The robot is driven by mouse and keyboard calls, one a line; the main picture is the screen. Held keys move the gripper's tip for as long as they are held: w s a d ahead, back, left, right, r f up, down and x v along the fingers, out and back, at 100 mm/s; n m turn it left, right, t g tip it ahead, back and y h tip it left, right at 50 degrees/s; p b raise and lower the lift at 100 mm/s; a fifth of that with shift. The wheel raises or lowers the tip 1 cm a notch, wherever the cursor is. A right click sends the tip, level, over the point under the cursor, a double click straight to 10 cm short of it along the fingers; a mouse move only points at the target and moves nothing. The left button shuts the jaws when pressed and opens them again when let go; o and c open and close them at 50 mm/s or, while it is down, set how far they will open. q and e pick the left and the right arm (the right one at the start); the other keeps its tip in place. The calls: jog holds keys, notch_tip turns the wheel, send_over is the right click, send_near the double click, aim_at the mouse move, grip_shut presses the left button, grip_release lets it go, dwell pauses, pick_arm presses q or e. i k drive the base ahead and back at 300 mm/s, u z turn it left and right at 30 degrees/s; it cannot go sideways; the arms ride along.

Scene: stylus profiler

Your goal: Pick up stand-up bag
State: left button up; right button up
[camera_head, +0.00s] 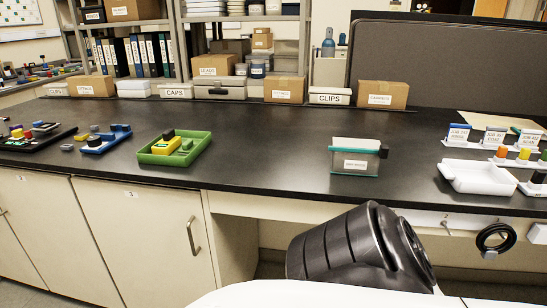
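What looks like the stand-up bag (357,151) is a pale, boxy, upright thing near the bench's front edge, right of centre. It has teal edging along its top and bottom, a white label on its front and a small dark piece at its upper right. The label is too small to read surely. It stands free on the black bench top, with nothing touching it that I can see. Neither of my grippers is in view. One black link of my own arm shows at the bottom, below and in front of the bench.
A green tray (174,150) with yellow and black parts lies to the left on the black bench (265,160). A white tray (478,178) lies to the right. The bench around the bag is clear.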

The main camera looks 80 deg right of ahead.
aim_at(350, 156)
jog(key=i, duration=1.15)
jog(key=z, duration=2.15)
